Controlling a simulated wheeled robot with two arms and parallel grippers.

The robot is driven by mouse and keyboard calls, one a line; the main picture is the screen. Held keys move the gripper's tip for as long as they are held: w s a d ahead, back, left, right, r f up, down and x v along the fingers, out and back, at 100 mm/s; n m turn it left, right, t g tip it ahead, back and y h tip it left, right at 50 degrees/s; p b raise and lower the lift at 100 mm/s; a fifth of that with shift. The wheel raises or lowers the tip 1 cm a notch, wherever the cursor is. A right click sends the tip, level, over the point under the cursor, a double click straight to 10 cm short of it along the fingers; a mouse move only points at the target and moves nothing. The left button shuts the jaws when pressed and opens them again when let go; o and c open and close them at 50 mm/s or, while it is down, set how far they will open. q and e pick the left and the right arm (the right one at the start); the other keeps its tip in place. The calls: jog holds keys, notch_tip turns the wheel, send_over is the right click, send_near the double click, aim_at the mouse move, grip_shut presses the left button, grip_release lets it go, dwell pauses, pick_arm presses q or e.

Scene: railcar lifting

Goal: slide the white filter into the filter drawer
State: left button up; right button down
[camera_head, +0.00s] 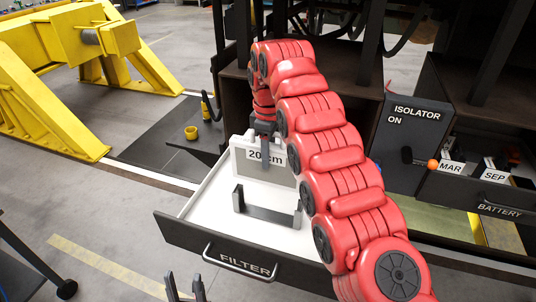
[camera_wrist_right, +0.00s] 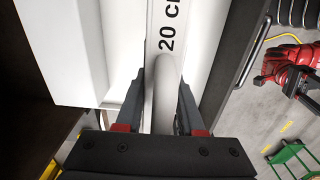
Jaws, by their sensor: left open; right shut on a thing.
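The white filter (camera_head: 240,157), labelled "20 cm", has a white frame and a grey panel and looks upright over the back of the filter drawer (camera_head: 170,232). I cannot tell whether it touches the drawer floor. My right gripper (camera_head: 265,150) is shut on the filter's handle from above. The right wrist view shows the white filter (camera_wrist_right: 163,18) with my right gripper's fingers (camera_wrist_right: 162,90) either side of its handle. The drawer is pulled out, white inside. A dark grey U-shaped holder (camera_head: 265,212) stands in it, in front of the filter. My left gripper (camera_head: 185,284) is open and empty before the drawer front.
The drawer handle (camera_head: 238,266) sticks out in front. An isolator panel (camera_head: 408,140) with an orange-knobbed lever and a battery drawer (camera_head: 480,195) are at right. A yellow stand (camera_head: 70,60) is at back left. The floor left of the drawer is mostly clear.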

notch_tip(320, 180, down, 5)
jog(key=b, duration=0.4)
dwell(0.6)
dwell(1.0)
notch_tip(320, 180, down, 10)
jog(key=b, duration=0.9)
jog(key=shift+r, duration=0.25)
dwell(2.5)
jog(key=shift+c, duration=2.2)
grip_release()
notch_tip(320, 180, up, 17)
jog(key=p, duration=1.5)
jog(key=shift+s+r+p, duration=0.1)
jog(key=shift+r+p, duration=0.1)
jog(key=shift+p, duration=0.15)
